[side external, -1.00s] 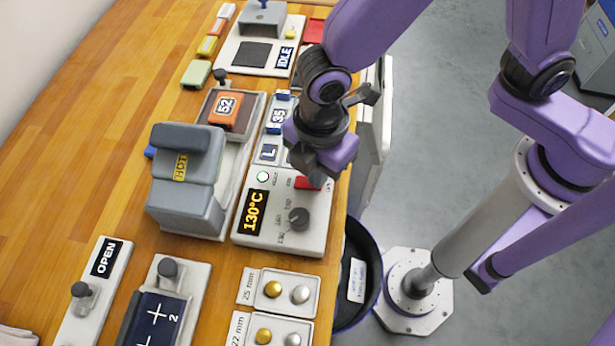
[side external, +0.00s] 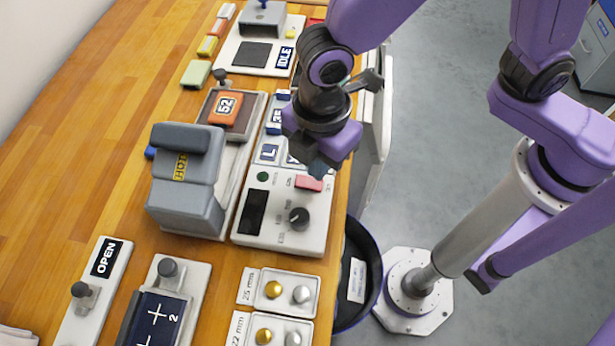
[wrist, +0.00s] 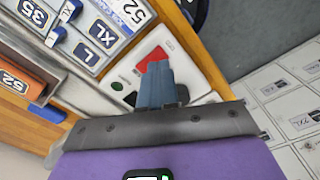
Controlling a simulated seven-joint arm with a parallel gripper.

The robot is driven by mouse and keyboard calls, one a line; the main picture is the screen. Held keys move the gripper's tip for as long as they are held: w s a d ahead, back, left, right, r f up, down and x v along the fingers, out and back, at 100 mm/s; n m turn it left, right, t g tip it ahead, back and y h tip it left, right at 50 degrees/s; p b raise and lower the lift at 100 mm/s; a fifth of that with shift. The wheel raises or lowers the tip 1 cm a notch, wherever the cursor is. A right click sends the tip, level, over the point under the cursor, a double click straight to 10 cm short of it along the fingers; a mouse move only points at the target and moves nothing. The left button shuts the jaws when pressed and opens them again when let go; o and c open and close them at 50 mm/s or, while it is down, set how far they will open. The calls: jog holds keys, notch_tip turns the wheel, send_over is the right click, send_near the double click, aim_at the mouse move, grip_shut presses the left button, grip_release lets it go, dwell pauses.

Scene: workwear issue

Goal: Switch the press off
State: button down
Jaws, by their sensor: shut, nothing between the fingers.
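The press control box (side external: 262,239) is white, with a dark, blank display (side external: 253,212) and an unlit dark green lamp (side external: 263,177). Its red rocker switch (side external: 309,183) is at the far right of the panel, and a black dial (side external: 299,218) sits below it. The grey heat press (side external: 187,206) stands just left of the box. My gripper (side external: 320,167) is shut and empty, just above the switch. In the wrist view its fingers (wrist: 158,72) point at the red switch (wrist: 153,58) and cover part of it; contact cannot be told.
Size tiles (side external: 268,152) lie behind the control box. Button boards (side external: 280,291) and a black bin (side external: 355,280) are in front. An OPEN lever plate (side external: 94,288) is at the front left. The wooden table (side external: 70,150) is clear at left.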

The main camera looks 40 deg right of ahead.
aim_at(317, 184)
jog(key=shift+r, duration=2)
jog(key=shift+d, duration=0.1)
jog(key=s+d+r+m, duration=0.1)
jog(key=s+d+m, duration=0.2)
jog(key=d, duration=1.1)
jog(key=s+d+r+m, duration=0.2)
jog(key=s+d+m, duration=0.2)
jog(key=d, duration=1)
jog(key=shift+s+m, duration=0.2)
jog(key=shift+m, duration=0.5)
